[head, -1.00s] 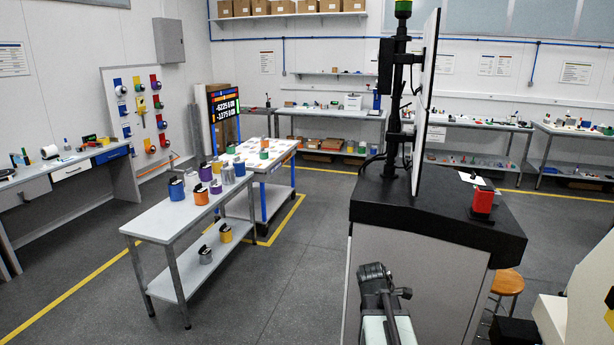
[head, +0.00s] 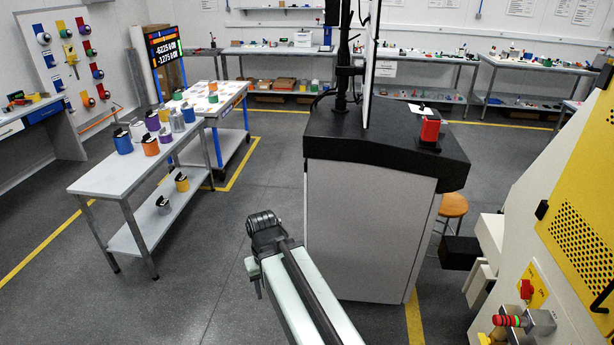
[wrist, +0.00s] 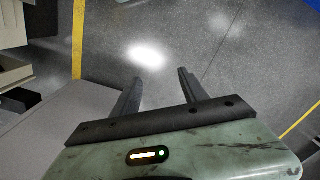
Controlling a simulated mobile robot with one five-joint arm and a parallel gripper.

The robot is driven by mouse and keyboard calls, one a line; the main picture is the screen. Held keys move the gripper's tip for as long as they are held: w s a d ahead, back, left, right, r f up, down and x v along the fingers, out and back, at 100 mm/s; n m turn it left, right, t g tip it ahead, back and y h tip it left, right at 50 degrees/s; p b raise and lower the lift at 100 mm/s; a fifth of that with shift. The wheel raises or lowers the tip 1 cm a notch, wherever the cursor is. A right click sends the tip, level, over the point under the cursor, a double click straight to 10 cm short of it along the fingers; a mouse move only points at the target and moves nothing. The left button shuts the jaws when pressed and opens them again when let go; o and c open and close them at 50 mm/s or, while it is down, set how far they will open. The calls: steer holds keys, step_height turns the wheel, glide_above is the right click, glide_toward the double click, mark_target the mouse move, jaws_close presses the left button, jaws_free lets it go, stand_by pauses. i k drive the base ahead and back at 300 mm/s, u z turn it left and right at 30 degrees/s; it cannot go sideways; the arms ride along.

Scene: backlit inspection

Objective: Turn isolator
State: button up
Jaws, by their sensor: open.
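A red rotary handle on a yellow plate, which looks like the isolator (head: 525,289), is on the pale side of the machine at the lower right of the head view. It is small there, and its exact turn is hard to read. My gripper (wrist: 157,85) is open and empty in the wrist view, its two dark fingers apart above bare grey floor. The isolator is not in the wrist view. In the head view my arm reaches up from the bottom middle, well left of the isolator and apart from it.
Below the isolator is a grey box (head: 541,322) with a red and green banded part. A black-topped cabinet (head: 372,230) stands just beyond my arm, with a wooden stool (head: 454,206) at its right. A bench with colored cans (head: 133,168) is at left. Floor between is clear.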

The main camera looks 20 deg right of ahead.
mark_target(527, 290)
steer(key=z, duration=1.9)
